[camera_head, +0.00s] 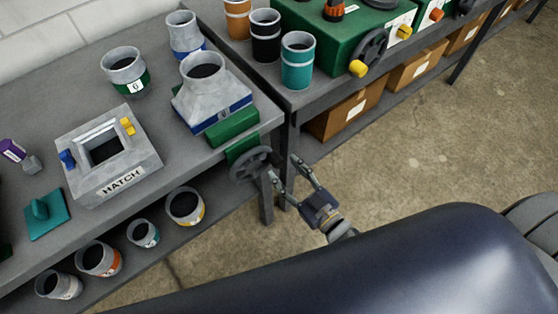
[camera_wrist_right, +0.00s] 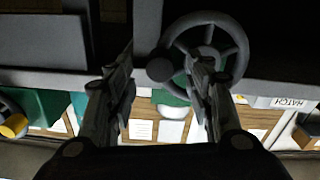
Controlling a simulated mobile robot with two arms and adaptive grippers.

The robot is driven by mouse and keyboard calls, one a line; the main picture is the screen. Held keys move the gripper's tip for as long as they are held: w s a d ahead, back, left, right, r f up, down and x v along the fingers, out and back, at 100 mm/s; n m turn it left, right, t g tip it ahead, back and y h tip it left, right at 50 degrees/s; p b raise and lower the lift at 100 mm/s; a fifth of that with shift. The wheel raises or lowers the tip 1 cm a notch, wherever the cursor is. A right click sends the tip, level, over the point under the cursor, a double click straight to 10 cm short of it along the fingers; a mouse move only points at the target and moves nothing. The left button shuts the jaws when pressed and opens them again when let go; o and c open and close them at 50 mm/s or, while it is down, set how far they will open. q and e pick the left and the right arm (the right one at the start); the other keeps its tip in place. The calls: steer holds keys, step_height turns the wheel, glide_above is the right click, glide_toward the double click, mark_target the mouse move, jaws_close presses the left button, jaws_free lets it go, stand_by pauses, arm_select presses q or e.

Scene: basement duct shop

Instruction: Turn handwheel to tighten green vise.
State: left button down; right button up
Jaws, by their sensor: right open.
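The green vise (camera_head: 233,126) is at the front edge of the left bench, with a green jaw (camera_head: 241,151) hanging off the edge. Its grey spoked handwheel (camera_head: 250,166) sticks out in front of the bench. The handwheel also shows in the right wrist view (camera_wrist_right: 207,52), with a dark round knob (camera_wrist_right: 160,70) on its rim. My right gripper (camera_head: 284,168) is open and empty beside the wheel. In the wrist view the knob appears between its two fingers (camera_wrist_right: 163,72), and one finger overlaps the wheel. Contact cannot be told. My left gripper is not in view.
Several duct collars sit on the lower shelf (camera_head: 185,206). A second bench holds a green machine (camera_head: 330,40) with a handwheel. The floor (camera_head: 420,130) at right is clear.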

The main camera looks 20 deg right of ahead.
mark_target(280, 165)
steer(key=shift+x, duration=1.85)
steer(key=shift+c, duration=0.6)
jaws_close()
